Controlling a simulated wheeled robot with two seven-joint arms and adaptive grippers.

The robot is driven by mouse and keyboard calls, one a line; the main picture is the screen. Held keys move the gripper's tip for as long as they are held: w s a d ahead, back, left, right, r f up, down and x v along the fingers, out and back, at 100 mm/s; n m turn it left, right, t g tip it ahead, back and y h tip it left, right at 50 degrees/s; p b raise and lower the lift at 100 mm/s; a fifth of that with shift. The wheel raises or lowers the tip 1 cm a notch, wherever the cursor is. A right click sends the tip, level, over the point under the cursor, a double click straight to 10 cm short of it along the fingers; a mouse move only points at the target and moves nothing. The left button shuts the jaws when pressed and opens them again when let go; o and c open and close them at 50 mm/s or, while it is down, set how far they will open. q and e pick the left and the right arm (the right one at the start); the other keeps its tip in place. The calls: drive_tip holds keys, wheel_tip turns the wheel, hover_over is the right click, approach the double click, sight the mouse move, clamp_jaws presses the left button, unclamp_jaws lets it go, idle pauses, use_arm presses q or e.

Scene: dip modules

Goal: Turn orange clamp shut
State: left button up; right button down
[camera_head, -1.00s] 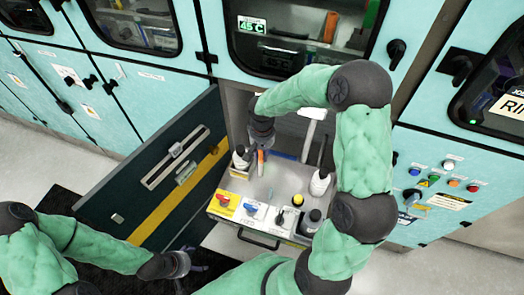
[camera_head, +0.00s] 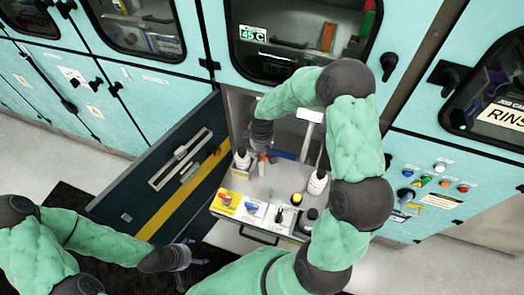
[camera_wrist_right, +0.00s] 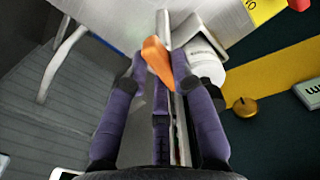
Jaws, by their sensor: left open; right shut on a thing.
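The orange clamp lever (camera_wrist_right: 157,62) shows between the purple fingers of my right gripper (camera_wrist_right: 159,72) in the right wrist view. That gripper is shut on the lever, beside a metal plate and a white round part. In the head view my right gripper (camera_head: 267,150) reaches down to the back of the grey drawer top, and only a small orange piece of the lever (camera_head: 261,166) shows. My left gripper (camera_head: 186,257) is open and empty at the lower left, away from the clamp.
The drawer top (camera_head: 268,190) carries a red knob on a yellow plate (camera_head: 226,198), a blue knob and several bottles. A dark open door (camera_head: 165,185) stands to the left. A control panel with buttons (camera_head: 435,180) is to the right.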

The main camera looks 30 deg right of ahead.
drive_tip(key=shift+n+p, duration=0.6)
drive_tip(key=shift+n, duration=0.7)
drive_tip(key=c, duration=1)
unclamp_jaws()
drive_tip(key=shift+c, duration=0.2)
drive_tip(key=shift+w+r, duration=0.1)
wheel_tip(320, 180, up, 12)
